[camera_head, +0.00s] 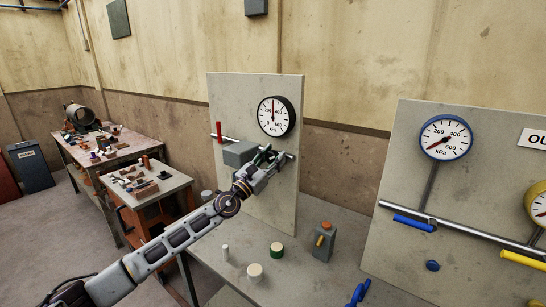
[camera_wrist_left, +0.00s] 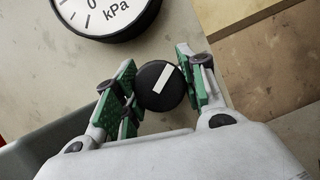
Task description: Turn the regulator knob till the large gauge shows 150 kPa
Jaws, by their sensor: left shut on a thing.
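The large gauge (camera_head: 275,117) has a black rim and a white dial marked kPa, on a grey upright panel. Its red needle points about straight up; the numbers are too small to read surely. Its lower part shows in the left wrist view (camera_wrist_left: 108,14). The regulator knob (camera_wrist_left: 159,87) is round and black with a white bar that slants up to the right. My left gripper (camera_head: 270,157) is at the panel below the gauge. In the left wrist view its green-padded fingers (camera_wrist_left: 161,84) are shut on the knob from both sides. In the head view the gripper hides the knob.
A pipe with a red lever (camera_head: 219,131) and a grey box (camera_head: 239,153) is beside my gripper. A second panel (camera_head: 390,165) at right bears a blue gauge (camera_head: 446,137). Below, the bench holds a green-rimmed cylinder (camera_head: 277,250) and a grey block (camera_head: 323,245).

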